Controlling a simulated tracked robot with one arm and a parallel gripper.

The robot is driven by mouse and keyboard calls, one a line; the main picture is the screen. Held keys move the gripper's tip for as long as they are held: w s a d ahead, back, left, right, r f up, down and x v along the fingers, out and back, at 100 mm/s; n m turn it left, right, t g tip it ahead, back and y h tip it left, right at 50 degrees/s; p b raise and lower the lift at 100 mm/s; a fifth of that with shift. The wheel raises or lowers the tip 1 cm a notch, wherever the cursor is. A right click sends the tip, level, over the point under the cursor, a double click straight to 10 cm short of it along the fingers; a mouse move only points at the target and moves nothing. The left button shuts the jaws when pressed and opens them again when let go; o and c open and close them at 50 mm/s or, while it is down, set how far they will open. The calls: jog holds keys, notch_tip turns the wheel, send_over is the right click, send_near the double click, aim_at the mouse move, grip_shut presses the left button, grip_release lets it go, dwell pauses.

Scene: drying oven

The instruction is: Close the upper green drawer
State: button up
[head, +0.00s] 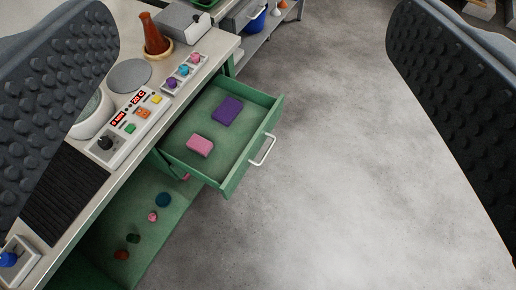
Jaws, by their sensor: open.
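The upper green drawer (236,166) is pulled well out from under the bench in the head view. It has a white bar handle (263,150) on its front. Inside lie a purple block (227,111) and a pink block (200,145), apart from each other. My gripper (270,135) is open, with its two dark studded fingers at the far left and far right of the picture. The drawer appears between them in the view, and neither finger appears to touch it. The fingertips partly run out of the picture.
The bench top (190,92) holds a control panel with buttons (135,124), an orange-brown flask (155,38) and a grey disc (130,76). Below the drawer, a green lower surface (160,225) holds several small coloured objects. Grey floor (350,170) to the right is clear.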

jog(key=shift+o, duration=1.1)
